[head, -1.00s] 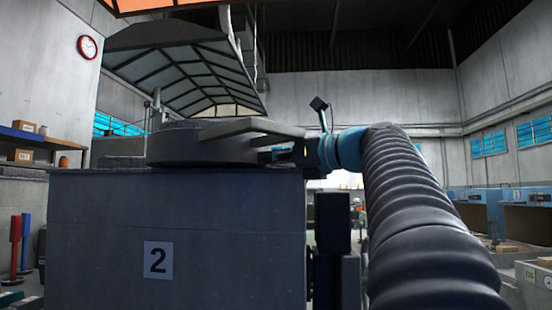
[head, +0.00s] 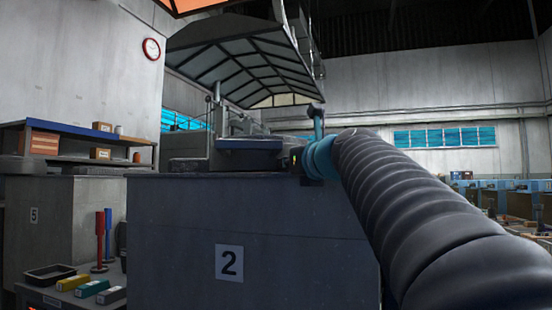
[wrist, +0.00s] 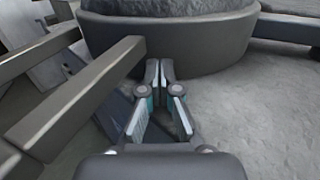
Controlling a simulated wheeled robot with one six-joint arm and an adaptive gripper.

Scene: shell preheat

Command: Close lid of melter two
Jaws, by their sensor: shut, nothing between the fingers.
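Melter two is a grey block (head: 190,225) with a "2" plate (head: 229,262) on its front, in the middle of the head view. A dark, low round part (head: 205,164) lies on its top, with a flat bar-like part (head: 250,144) above its right side. I cannot tell how far the lid is open. In the wrist view, my gripper (wrist: 158,75) is shut and empty, its tips close to a dark round wall (wrist: 175,42). Whether they touch it is unclear. A thick dark bar (wrist: 80,100) slants past on the left. My fingers are hidden in the head view.
A second grey block marked 5 (head: 45,225) stands at left. Near it, a table holds a black tray (head: 50,273) and coloured boxes (head: 92,288), beside red and blue posts (head: 100,240). A shelf (head: 75,130) with boxes is behind. A hood (head: 245,60) hangs above.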

